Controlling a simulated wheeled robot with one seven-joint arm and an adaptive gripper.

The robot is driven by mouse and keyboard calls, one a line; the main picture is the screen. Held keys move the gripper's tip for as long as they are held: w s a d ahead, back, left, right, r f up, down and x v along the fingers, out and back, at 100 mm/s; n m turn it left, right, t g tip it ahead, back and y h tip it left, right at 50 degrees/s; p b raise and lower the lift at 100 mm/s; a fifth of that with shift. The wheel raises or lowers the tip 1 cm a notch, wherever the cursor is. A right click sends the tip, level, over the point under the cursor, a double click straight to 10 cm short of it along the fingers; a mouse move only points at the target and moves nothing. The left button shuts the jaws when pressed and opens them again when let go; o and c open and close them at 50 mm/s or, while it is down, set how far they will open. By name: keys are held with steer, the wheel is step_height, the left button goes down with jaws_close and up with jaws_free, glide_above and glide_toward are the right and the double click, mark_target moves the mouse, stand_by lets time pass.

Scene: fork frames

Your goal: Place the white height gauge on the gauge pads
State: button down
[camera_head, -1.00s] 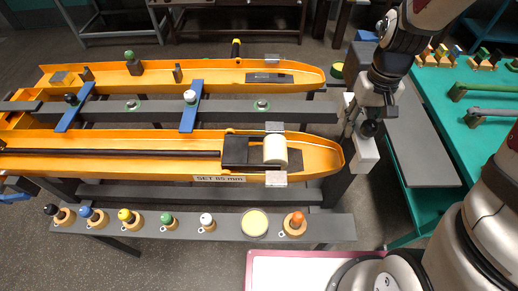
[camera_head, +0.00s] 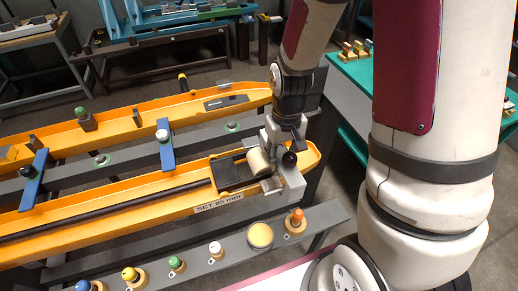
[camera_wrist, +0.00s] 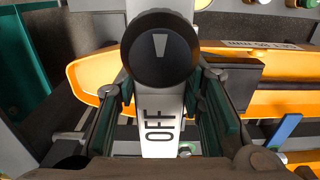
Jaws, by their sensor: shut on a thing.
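The white height gauge (camera_head: 291,182) has a black round knob, which shows large in the wrist view (camera_wrist: 160,48) above a white strip reading OFF. My gripper (camera_head: 286,138) is shut on the gauge. It holds it at the right end of the near orange fork (camera_head: 112,205), just right of the cream roller (camera_head: 258,162). The other pad is hidden by the gauge and gripper. I cannot tell whether the gauge touches the pads.
A second orange fork (camera_head: 100,118) lies behind. Blue crossbars (camera_head: 166,146) stand between the forks. A green table (camera_head: 350,75) stands at the back right.

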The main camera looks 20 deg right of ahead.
glide_above(261, 158)
steer(key=shift+f, duration=0.4)
steer(key=shift+f+p, duration=0.45)
steer(key=shift+f, duration=1.25)
steer(key=shift+f, duration=0.2)
steer(key=c, duration=1.1)
jaws_free()
steer(key=shift+o, duration=0.2)
